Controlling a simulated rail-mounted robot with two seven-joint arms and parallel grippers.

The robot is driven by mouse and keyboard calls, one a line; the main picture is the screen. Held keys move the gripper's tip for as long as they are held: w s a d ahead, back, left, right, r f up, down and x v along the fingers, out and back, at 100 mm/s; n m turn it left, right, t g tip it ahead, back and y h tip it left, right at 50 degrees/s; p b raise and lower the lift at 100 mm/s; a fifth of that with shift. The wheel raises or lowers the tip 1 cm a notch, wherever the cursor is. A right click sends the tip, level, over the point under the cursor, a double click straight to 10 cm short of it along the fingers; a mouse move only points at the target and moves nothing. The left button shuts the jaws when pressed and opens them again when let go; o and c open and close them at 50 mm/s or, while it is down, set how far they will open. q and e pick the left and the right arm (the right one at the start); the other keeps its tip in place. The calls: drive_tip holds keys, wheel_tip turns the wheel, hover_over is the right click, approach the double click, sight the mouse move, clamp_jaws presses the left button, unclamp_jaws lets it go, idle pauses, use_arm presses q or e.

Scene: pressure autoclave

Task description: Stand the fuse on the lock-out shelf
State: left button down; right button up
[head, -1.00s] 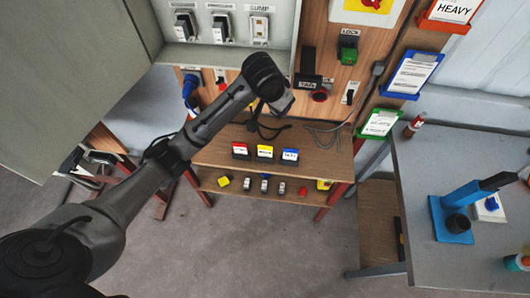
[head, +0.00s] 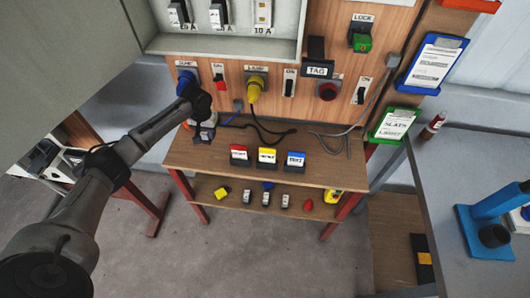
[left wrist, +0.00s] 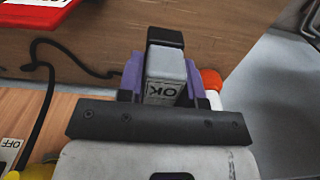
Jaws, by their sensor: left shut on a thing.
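My left gripper (head: 204,132) is shut on the fuse, above the left end of the wooden shelf top (head: 325,172). In the left wrist view, the fuse (left wrist: 166,72) is a pale grey block with a black end and an OK label, between the purple fingers (left wrist: 130,78). The shelf top carries red (head: 239,155), yellow (head: 267,156) and blue (head: 295,159) labelled blocks in a row. In the head view the fuse is too small and covered to make out clearly, and I cannot tell whether it touches the wood. My right gripper is not in view.
A lower shelf (head: 230,198) holds several small grey blocks and yellow and red items. Behind stands a panel with a blue plug (head: 186,80), a yellow plug (head: 256,88) and switches. Dark cables lie on the shelf top. The open grey cabinet (head: 215,42) hangs above.

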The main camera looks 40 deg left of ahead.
use_arm(q)
drive_tip(key=shift+s+a+f, duration=0.3)
drive_tip(key=shift+s+f, duration=0.1)
drive_tip(key=shift+s, duration=0.05)
drive_tip(key=b, duration=0.2)
hover_over(211, 156)
wheel_tip(211, 156, down, 6)
drive_tip(key=shift+w+f, duration=0.15)
drive_tip(key=shift+f, duration=0.05)
drive_tip(key=shift+f+b, duration=0.35)
drive_tip(key=shift+f, duration=1.45)
drive_tip(key=c, duration=0.8)
unclamp_jaws()
